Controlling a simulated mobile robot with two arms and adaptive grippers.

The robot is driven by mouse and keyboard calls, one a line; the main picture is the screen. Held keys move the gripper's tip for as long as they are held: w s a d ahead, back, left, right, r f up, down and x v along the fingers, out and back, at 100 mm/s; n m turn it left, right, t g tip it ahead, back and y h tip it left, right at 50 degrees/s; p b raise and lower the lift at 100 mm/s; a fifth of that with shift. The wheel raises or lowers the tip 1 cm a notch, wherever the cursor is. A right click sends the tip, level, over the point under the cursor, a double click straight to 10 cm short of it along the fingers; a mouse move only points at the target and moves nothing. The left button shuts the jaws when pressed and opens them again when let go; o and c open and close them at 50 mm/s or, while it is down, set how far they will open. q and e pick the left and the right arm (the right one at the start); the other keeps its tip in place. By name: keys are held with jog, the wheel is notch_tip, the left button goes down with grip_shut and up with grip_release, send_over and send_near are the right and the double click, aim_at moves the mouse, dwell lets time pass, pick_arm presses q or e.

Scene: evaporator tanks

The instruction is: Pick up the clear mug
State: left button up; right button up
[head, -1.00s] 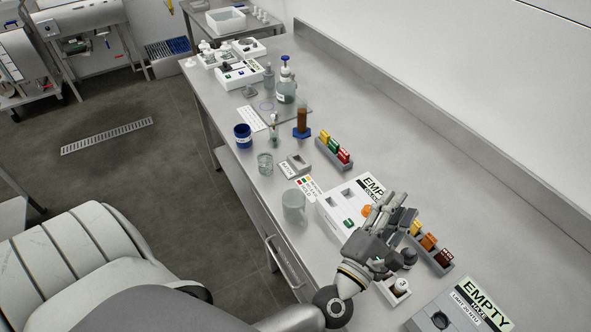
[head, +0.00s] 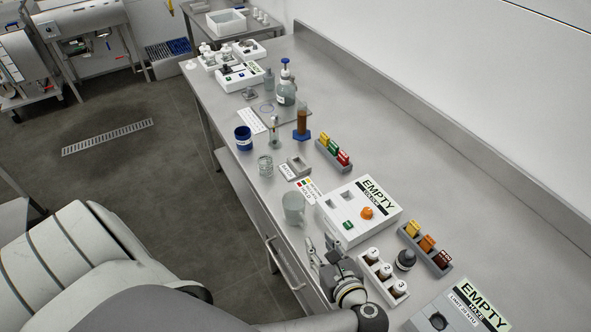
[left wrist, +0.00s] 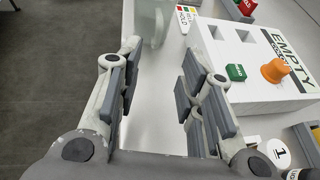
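The clear mug (head: 293,208) stands upright on the bench near its front edge, left of the white EMPTY box. Part of it shows at the top of the left wrist view (left wrist: 150,20), its upper part cut off by the frame. My left gripper (head: 321,246) is just nearer to me than the mug, apart from it. In the left wrist view the left gripper's fingers (left wrist: 157,85) are spread wide with nothing between them, and the mug lies beyond the gap. My right gripper is not in view.
The white EMPTY box (head: 343,225) with an orange knob stands close to the gripper's right. A tray of numbered white-capped vials (head: 364,285) is near the wrist. A glass beaker (head: 265,165) and blue container (head: 243,137) stand farther along.

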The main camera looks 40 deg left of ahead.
aim_at(306, 227)
pick_arm(q)
jog(key=p+x, duration=0.1)
jog(key=x, duration=0.3)
jog(key=shift+w+a, duration=0.15)
jog(key=shift+a, duration=0.1)
jog(key=shift+w+a+f+p, duration=0.1)
jog(key=shift+w+a+p, duration=0.1)
jog(key=shift+a+p, duration=0.3)
jog(key=p+x, duration=0.2)
jog(key=x, duration=0.1)
jog(key=shift+a+f, duration=0.1)
jog(key=shift+f, duration=0.3)
jog(key=shift+w+a+f, duration=0.1)
jog(key=shift+a+f, duration=0.15)
grip_shut()
